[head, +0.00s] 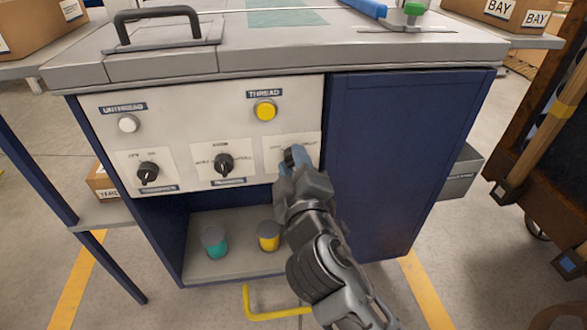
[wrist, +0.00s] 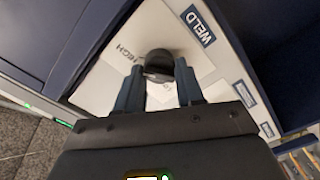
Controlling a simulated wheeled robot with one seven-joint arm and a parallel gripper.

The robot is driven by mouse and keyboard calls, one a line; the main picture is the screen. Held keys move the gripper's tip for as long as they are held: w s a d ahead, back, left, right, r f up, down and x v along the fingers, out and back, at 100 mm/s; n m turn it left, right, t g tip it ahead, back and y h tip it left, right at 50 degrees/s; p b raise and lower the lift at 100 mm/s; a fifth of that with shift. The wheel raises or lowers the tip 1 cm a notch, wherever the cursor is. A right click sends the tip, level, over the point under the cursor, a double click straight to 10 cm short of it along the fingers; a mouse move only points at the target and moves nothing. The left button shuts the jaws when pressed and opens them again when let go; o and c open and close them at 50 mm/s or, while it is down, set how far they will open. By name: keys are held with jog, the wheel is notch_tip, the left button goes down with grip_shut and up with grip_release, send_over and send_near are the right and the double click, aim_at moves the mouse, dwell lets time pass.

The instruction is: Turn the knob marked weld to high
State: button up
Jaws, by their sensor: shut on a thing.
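The weld knob (wrist: 158,64) is a round black knob on a white panel. A blue WELD label (wrist: 202,26) and a printed HIGH mark (wrist: 131,66) sit near it in the wrist view. My gripper (wrist: 160,76) has one blue-grey finger on each side of the knob and is shut on it. In the head view my gripper (head: 293,162) is at the right knob of the panel's lower row and hides most of it. The knob's pointer direction cannot be made out clearly.
The white panel (head: 195,127) also carries a left knob (head: 148,172), a middle knob (head: 223,163), a white button (head: 128,123) and a yellow button (head: 265,110). Teal (head: 214,243) and yellow (head: 268,236) items stand on the shelf below. A blue door (head: 400,150) is at right.

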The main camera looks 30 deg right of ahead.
jog(key=shift+f, duration=0.1)
dwell(0.5)
jog(key=o, duration=1)
jog(key=shift+o, duration=0.2)
jog(key=v, duration=0.8)
jog(key=shift+p, duration=0.35)
